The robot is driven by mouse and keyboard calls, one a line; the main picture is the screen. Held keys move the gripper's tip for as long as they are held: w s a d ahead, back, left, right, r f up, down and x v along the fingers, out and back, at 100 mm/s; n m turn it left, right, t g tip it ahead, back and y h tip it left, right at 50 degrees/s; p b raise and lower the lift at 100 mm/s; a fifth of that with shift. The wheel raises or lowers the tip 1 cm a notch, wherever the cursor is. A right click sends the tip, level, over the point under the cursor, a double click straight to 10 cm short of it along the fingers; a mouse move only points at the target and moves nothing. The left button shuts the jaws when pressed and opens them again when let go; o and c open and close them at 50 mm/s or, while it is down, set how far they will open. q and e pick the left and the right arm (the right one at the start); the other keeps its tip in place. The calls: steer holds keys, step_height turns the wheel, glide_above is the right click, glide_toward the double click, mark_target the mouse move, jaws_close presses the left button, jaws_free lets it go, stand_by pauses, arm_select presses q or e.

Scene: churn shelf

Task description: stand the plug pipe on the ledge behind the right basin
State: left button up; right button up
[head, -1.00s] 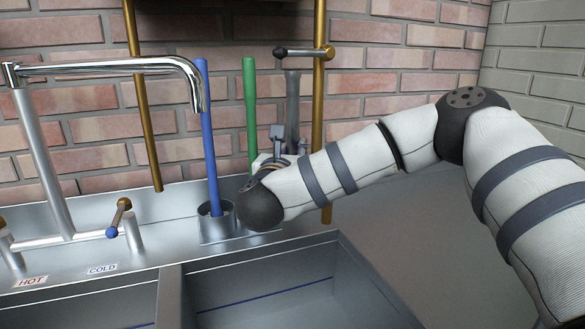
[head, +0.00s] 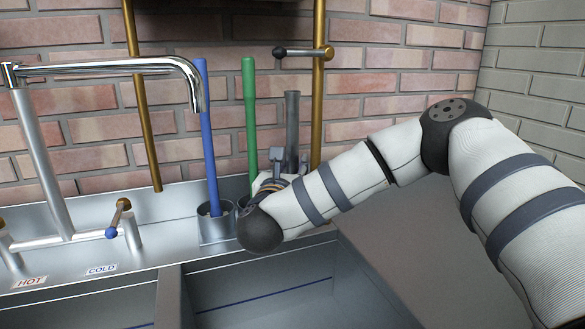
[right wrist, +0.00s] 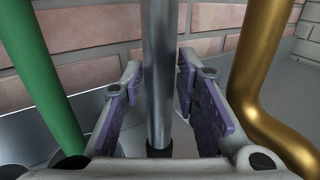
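The grey plug pipe (head: 291,130) is upright at the back of the sink, right of the green rod, over the ledge behind the right basin. Its foot is hidden in the head view behind my right gripper (head: 277,163). In the right wrist view the plug pipe (right wrist: 160,70) runs between the two purple-padded fingers of my right gripper (right wrist: 158,90), with a dark lower end. The fingers are open around it, with a visible gap on the left side. I cannot tell exactly how its foot meets the ledge (head: 168,206). My left gripper is not in view.
A blue rod (head: 207,140) stands in a metal holder (head: 215,228); a green rod (head: 250,115) is close left of the pipe. A brass pipe (head: 319,90) rises close on the right. The faucet (head: 100,66) is at left. The right basin (head: 270,290) looks empty.

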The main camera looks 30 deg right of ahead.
mark_target(291, 168)
steer(key=v, duration=0.6)
steer(key=shift+a, duration=0.1)
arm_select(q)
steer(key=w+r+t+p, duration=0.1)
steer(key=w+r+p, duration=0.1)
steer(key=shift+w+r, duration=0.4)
arm_select(e)
steer(key=v, duration=0.5)
steer(key=shift+s, duration=0.2)
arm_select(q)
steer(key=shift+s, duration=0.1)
arm_select(e)
steer(key=shift+a+f, duration=0.1)
steer(key=shift+f, duration=0.05)
